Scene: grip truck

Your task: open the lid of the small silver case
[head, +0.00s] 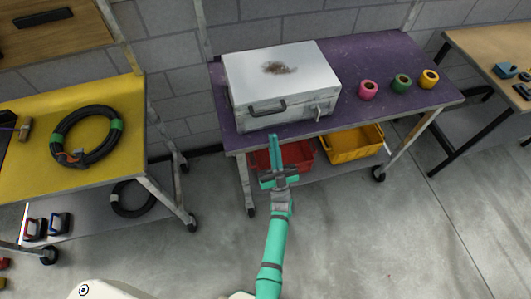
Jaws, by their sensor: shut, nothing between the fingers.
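The small silver case (300,80) stands on the purple table. Its lid is down, with a brown stain on top. A dark handle (268,107) is on its front face. My gripper (273,140) is shut and empty, just in front of the table's front edge. In the picture it sits below the case's front. I cannot tell its exact distance from the case.
The purple table (400,75) also carries pink (368,90), green (401,83) and yellow (429,79) tape rolls. Red (297,156) and yellow bins (352,144) sit on its lower shelf. A yellow table (40,165) with a coiled black cable (62,130) stands left.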

